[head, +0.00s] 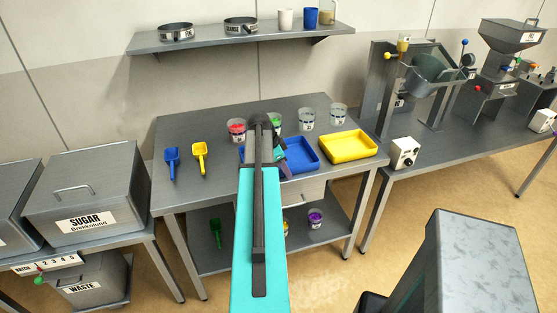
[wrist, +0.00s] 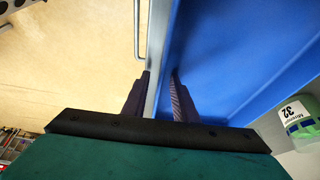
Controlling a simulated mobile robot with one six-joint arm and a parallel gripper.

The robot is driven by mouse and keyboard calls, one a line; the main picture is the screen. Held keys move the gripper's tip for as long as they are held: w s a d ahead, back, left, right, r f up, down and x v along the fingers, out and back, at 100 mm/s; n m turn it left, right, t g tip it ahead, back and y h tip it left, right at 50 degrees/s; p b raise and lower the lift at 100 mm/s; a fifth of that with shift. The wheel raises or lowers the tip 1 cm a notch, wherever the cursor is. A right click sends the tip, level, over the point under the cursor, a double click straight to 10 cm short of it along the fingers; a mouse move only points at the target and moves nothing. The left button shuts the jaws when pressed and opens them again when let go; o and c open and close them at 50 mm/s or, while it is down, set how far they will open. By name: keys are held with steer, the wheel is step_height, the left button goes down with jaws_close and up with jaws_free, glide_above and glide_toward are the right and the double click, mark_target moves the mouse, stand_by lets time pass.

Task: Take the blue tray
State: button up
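The blue tray (head: 306,152) lies on the grey workbench, left of a yellow tray. My arm hides its middle in the head view. In the wrist view the blue tray (wrist: 235,60) fills the upper right. My gripper (wrist: 160,72) is at its near side by the bench's front edge. One finger lies over the tray's inside, the other outside it, with a gap between them. The tray wall seems to run between the fingers; I cannot tell whether they touch it. In the head view my gripper (head: 283,153) is partly hidden behind my arm.
The yellow tray (head: 348,146) is close on the right. Several labelled cups, including a red-filled one (head: 236,130), stand behind. A labelled cup (wrist: 297,122) is beside the tray in the wrist view. Blue (head: 172,162) and yellow (head: 200,158) scoops lie left. A shelf (head: 215,40) hangs above.

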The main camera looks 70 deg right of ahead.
steer(key=shift+c, duration=0.5)
jaws_close()
stand_by(0.8)
